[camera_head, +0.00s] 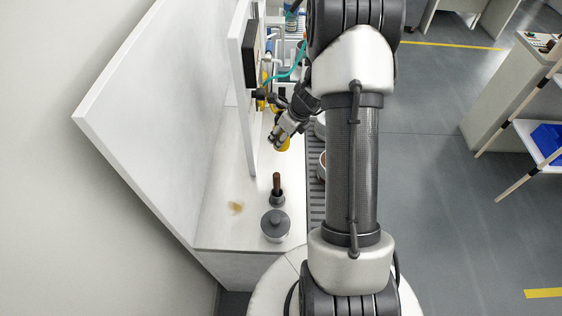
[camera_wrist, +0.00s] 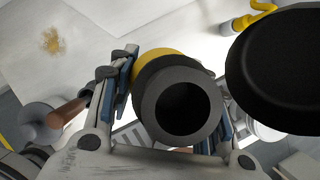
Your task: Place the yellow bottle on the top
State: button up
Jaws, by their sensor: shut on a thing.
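The yellow bottle (camera_wrist: 157,56) is between the two blue-padded fingers of my gripper (camera_wrist: 175,98) in the wrist view. Its dark grey round end, with a black hole in it, faces the camera. My gripper is shut on it. In the head view, my gripper (camera_head: 279,140) is over the white bench beside the upright panel, and a little of the yellow bottle (camera_head: 285,146) shows at the fingers. The rest of the bottle is hidden by the gripper. I cannot tell whether the bottle touches the bench.
A brown-handled tool (camera_head: 277,184) and a grey lidded pot (camera_head: 275,225) stand near the bench front. A slatted strip (camera_head: 316,190) runs along the right. A brown stain (camera_head: 236,207) marks otherwise clear bench. A large black round part (camera_wrist: 280,70) is close at right in the wrist view.

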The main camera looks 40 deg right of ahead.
notch_tip(320, 180, down, 12)
jog(key=b, duration=0.6)
jog(key=shift+f, duration=0.2)
jog(key=shift+f, duration=0.1)
jog(key=shift+f, duration=0.15)
jog(key=o, duration=1.2)
